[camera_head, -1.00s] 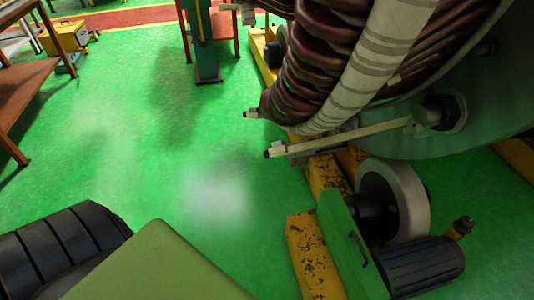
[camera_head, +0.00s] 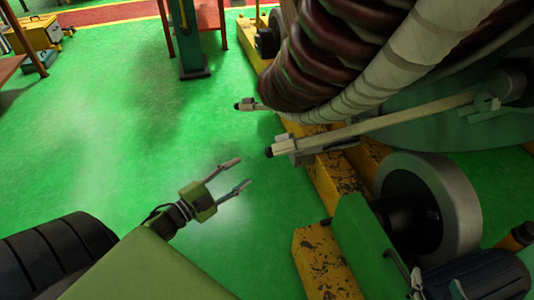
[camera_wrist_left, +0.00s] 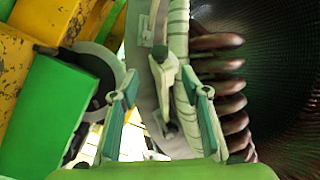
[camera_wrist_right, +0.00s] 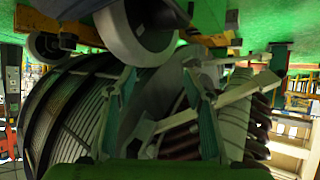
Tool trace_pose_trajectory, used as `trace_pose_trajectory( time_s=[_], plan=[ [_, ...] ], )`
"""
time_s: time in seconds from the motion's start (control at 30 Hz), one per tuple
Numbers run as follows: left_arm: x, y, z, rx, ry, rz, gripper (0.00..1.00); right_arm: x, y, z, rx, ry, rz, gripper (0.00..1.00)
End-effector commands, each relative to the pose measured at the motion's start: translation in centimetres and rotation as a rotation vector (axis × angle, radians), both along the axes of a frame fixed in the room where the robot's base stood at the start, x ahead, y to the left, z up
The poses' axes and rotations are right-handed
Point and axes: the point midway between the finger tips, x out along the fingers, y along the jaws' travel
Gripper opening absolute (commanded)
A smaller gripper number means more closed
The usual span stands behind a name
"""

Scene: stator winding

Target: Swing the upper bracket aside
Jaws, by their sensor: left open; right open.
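A pale bracket bar (camera_head: 400,122) runs from a bolted pivot on the big round machine to a clamp-like end with a dark tip (camera_head: 284,148). A second dark-tipped end (camera_head: 247,105) sticks out above it, under the wrapped windings (camera_head: 330,60). I cannot tell for sure which is the upper bracket. My left gripper (camera_head: 232,175) is open and empty above the floor, left of and below the bar's end. In the left wrist view a pale bracket part (camera_wrist_left: 162,75) shows between its fingers. My right gripper (camera_wrist_right: 160,78) is open; a pale bar (camera_wrist_right: 235,92) shows beyond its right finger.
A yellow support frame (camera_head: 322,262) with a grey roller wheel (camera_head: 452,205) and green motor mount (camera_head: 365,245) stands below the machine. A green post (camera_head: 186,35) stands at the back. The green floor (camera_head: 110,140) is clear on the left.

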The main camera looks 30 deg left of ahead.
Motion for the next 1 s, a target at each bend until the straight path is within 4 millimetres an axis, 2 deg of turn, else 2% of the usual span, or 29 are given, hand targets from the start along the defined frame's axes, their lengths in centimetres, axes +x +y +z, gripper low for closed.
trace_pose_trajectory(
  time_s=[0.17,0.4,0.6,0.8,1.0],
  plan=[
    [2.4,-0.4,0.0,0.001,-0.002,0.0,0.42,1.4,0.7,2.0,0.026,-0.109,0.008,0.47],
    [6.8,-1.3,-0.1,-0.001,-0.001,0.002,0.42,3.1,1.8,6.8,0.082,-0.338,0.023,0.47],
    [10.1,-2.0,-0.1,-0.001,-0.001,0.002,0.42,3.6,2.5,10.9,0.13,-0.526,0.035,0.47],
    [12.3,-2.5,-0.1,-0.002,0.002,0.002,0.42,3.3,2.8,13.8,0.164,-0.656,0.042,0.47],
    [13.1,-2.6,-0.1,-0.002,0.003,0.004,0.42,3.1,2.8,15.0,0.178,-0.706,0.045,0.47]
  ],
)
